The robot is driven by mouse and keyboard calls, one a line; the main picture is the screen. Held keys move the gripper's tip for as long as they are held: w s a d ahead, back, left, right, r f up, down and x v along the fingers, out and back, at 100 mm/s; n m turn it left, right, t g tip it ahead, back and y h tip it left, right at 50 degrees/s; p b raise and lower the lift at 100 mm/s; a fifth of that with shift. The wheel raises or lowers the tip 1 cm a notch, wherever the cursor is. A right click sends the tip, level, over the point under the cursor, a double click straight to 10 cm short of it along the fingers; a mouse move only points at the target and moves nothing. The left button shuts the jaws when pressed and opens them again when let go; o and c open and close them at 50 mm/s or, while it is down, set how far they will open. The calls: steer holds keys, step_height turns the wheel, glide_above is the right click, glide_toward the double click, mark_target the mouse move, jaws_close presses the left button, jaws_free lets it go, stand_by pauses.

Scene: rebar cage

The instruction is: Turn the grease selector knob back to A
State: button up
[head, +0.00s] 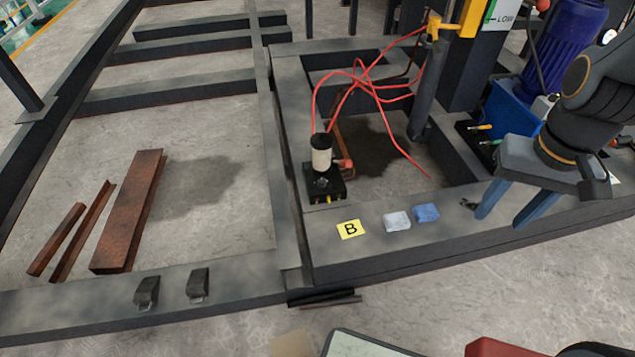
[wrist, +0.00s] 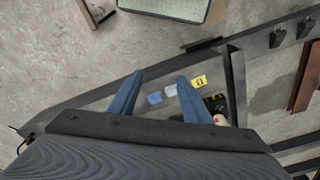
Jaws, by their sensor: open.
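A black grease block (head: 325,186) with a pale, black-capped cylinder (head: 321,155) stands on the dark steel frame. A small dark round part on its front may be the selector knob; its setting is too small to read. A yellow label marked B (head: 350,229) lies on the beam in front of it. My gripper (head: 503,218) is open and empty, right of the block and well apart from it. In the wrist view my gripper's blue fingers (wrist: 160,78) are spread, with the label (wrist: 199,82) just beyond the right fingertip. The block (wrist: 214,103) is partly hidden there by that finger.
A white cloth-like piece (head: 397,221) and a blue one (head: 426,213) lie on the beam between label and gripper. Red hoses (head: 372,88) loop above the block. Rusty steel pieces (head: 130,210) lie at left. A blue motor (head: 562,40) stands behind my arm.

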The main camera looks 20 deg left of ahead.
steer(key=w+a+f+n+t+b, duration=0.1)
steer(key=w+a+f+t+b, duration=0.1)
steer(key=w+a+f+b, duration=0.35)
steer(key=w+a+f+n+t+b, duration=0.1)
steer(key=w+a+f+b, duration=0.15)
steer(key=w+f, duration=0.5)
steer(key=n+t+y+b, duration=0.65)
steer(key=y+b, duration=0.25)
steer(key=b, duration=1.8)
glide_toward(323, 182)
steer(key=w+a, duration=0.1)
steer(key=a, duration=0.1)
steer(key=shift+m+h, duration=0.3)
steer(key=shift+m, duration=0.15)
steer(key=b+x, duration=0.1)
steer(key=x, duration=0.2)
steer(key=b+x, duration=0.1)
steer(key=x, duration=0.3)
steer(key=shift+d+f, duration=0.25)
steer(key=shift+c, duration=0.2)
steer(key=c, duration=1)
